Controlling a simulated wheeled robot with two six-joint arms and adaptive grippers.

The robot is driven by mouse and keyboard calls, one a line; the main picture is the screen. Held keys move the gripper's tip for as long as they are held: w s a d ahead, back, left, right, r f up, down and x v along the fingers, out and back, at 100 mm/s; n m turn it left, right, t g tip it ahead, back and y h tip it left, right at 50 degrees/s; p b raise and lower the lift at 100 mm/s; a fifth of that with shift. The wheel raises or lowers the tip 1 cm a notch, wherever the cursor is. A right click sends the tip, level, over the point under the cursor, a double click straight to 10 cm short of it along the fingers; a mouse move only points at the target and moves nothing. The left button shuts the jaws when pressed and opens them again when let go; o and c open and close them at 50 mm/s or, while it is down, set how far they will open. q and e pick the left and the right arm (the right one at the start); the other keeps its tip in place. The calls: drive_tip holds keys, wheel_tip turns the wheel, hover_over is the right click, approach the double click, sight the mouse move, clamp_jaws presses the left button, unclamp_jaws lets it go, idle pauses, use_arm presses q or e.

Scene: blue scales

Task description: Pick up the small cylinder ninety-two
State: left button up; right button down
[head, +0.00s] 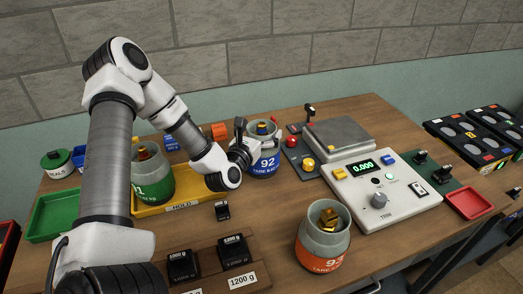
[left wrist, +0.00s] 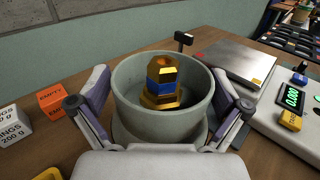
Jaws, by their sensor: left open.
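The small cylinder ninety-two (head: 267,162) is a grey, open-topped pot with a blue band marked 92. It stands upright on the table behind the middle, with a gold and blue weight inside. My left gripper (head: 241,150) is at its left side in the head view. In the left wrist view the pot (left wrist: 135,123) sits between the two open fingers (left wrist: 160,108), one on each side of its wall. Whether the fingertips touch it I cannot tell. My right gripper does not show.
A green-banded pot (head: 152,178) stands on a yellow tray (head: 185,206) to the left. A scale (head: 340,139) with a control box (head: 390,200) is to the right. An orange-banded pot (head: 322,240) is in front. Weights (head: 183,266) stand near the front edge.

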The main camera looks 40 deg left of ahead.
use_arm(q)
drive_tip(key=shift+s+d+r, duration=0.1)
drive_tip(key=shift+d+r, duration=0.1)
drive_tip(key=c, duration=1.4)
drive_tip(key=shift+c, duration=1)
drive_tip(key=shift+r, duration=0.1)
